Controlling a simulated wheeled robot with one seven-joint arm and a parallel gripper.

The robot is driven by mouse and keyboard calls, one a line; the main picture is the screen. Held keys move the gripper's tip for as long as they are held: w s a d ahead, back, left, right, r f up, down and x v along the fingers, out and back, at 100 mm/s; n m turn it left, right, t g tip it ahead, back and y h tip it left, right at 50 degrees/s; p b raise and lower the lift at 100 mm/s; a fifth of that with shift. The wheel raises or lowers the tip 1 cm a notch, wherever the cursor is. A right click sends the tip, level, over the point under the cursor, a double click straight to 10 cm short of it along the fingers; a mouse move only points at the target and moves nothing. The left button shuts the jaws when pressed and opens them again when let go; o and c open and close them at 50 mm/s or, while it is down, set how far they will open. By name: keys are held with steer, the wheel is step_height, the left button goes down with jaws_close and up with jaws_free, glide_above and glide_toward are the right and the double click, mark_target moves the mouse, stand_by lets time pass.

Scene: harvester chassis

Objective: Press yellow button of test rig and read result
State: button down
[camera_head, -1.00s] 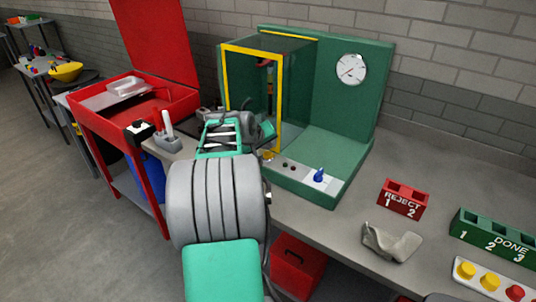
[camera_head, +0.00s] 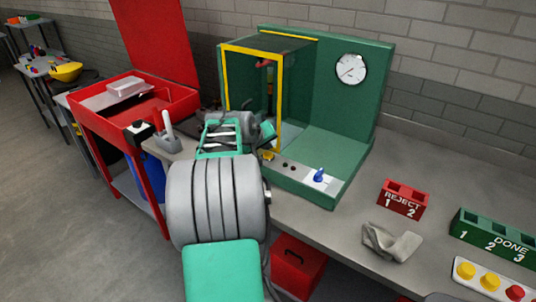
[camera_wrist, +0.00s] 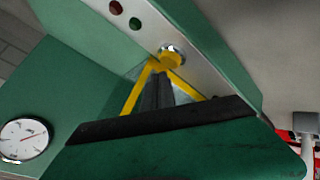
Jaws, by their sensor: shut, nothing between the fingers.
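The green test rig (camera_head: 330,150) stands on the bench with a yellow-framed glass chamber. Its yellow button (camera_head: 268,155) is at the left end of the light front panel, partly beside my arm. In the wrist view the yellow button (camera_wrist: 172,58) sits in a metal ring. My gripper (camera_wrist: 160,76) is shut and empty, with its fingertips just at the button; I cannot tell whether they touch it. The dial gauge (camera_head: 351,68) is on the back wall and also shows in the wrist view (camera_wrist: 24,139); its reading is too small to tell. The panel lamps (camera_wrist: 125,15) look dark red and dark green.
A blue knob (camera_head: 319,176) stands on the panel's right.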

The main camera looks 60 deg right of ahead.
mark_target(267, 155)
steer(key=shift+f, duration=0.1)
steer(key=shift+f+b, duration=0.3)
steer(key=shift+b, duration=0.05)
steer(key=shift+f+b, duration=0.4)
steer(key=shift+f, duration=0.15)
stand_by(0.8)
steer(key=shift+r+p, duration=0.45)
steer(key=shift+r, duration=0.45)
steer(key=shift+r, duration=0.1)
steer(key=shift+r+p, duration=1.5)
steer(key=shift+r, duration=0.95)
